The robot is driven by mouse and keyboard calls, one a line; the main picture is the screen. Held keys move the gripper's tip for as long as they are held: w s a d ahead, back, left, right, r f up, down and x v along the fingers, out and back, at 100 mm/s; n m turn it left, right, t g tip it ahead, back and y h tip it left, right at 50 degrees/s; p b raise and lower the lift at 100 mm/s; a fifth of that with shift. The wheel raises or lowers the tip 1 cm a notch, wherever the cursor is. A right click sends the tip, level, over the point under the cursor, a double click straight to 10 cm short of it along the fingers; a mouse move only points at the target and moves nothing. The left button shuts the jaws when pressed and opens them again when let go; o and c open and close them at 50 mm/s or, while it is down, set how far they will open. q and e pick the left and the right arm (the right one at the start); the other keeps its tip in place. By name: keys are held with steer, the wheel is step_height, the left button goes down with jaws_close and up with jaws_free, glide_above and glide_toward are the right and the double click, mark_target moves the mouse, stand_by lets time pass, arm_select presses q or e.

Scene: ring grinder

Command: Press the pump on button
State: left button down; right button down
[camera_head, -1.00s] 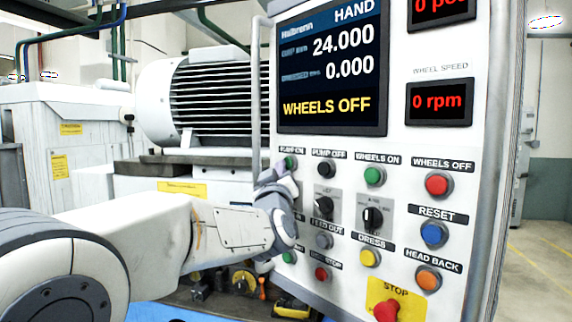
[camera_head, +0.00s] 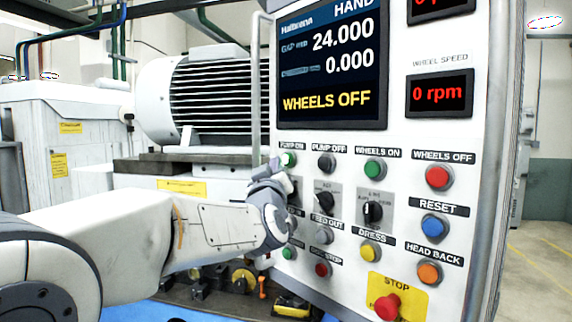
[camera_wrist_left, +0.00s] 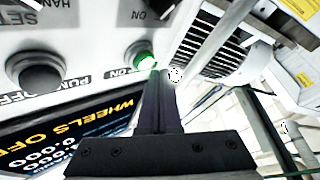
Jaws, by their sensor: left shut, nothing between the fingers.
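The green PUMP ON button (camera_head: 289,159) is at the upper left of the white control panel's button rows, under its label. It also shows in the left wrist view (camera_wrist_left: 143,57), bright green in a pale ring. My left gripper (camera_head: 277,168) is shut and empty. Its fingertips are just below and left of the button in the head view. In the left wrist view the shut fingers (camera_wrist_left: 165,78) end right beside the button; I cannot tell whether they touch it. My right gripper is not in view.
The black PUMP OFF button (camera_head: 326,162) and green WHEELS ON button (camera_head: 374,170) are to the right. Black selector knobs (camera_head: 324,202) sit below. A vertical grey handle bar (camera_head: 256,90) runs along the panel's left edge. The red STOP button (camera_head: 387,306) is at the bottom.

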arm_select(q)
steer(key=s+a+b, duration=0.1)
steer(key=a, duration=0.1)
steer(key=s+a+b, duration=0.2)
steer(key=shift+s, duration=0.1)
stand_by(0.5)
stand_by(0.5)
